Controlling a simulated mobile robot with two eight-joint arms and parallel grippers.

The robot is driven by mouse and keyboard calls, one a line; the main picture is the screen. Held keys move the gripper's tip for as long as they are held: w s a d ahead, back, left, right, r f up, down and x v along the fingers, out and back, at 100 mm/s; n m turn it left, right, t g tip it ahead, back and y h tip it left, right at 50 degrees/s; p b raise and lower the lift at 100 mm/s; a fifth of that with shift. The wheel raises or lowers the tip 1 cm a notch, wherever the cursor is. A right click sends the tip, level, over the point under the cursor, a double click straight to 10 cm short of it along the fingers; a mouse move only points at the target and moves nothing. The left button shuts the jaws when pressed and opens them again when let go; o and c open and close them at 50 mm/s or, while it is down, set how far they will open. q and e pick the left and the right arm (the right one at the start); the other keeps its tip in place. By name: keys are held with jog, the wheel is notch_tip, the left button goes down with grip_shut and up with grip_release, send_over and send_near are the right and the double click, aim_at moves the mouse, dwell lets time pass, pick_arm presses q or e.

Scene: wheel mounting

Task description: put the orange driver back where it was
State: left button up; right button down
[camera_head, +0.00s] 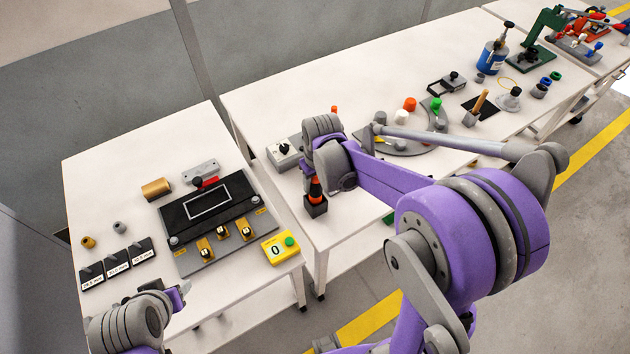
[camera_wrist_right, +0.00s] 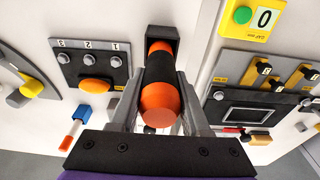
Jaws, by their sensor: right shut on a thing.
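The orange driver (camera_head: 315,188), orange with a black grip band, stands roughly upright at a small black holder block (camera_head: 316,208) on the right-hand table's near left edge. In the right wrist view the driver (camera_wrist_right: 160,104) lies between the fingers of my right gripper (camera_wrist_right: 160,92), which is shut on it. Its far end meets the black holder (camera_wrist_right: 162,38); I cannot tell how deep it sits. My right wrist hides part of the driver in the head view. My left gripper (camera_head: 177,297) is at the lower left, away from the driver; its jaw opening does not show clearly.
A switch box (camera_head: 284,154) stands just behind the driver. The left table holds a black screen panel (camera_head: 210,203), a yellow counter box (camera_head: 281,247) and labelled blocks (camera_head: 118,263). A gap separates the two tables. A grey round fixture with coloured knobs (camera_head: 409,104) lies beyond my right arm.

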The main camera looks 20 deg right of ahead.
jog(key=shift+c, duration=1.9)
grip_release()
jog(key=shift+f, duration=0.1)
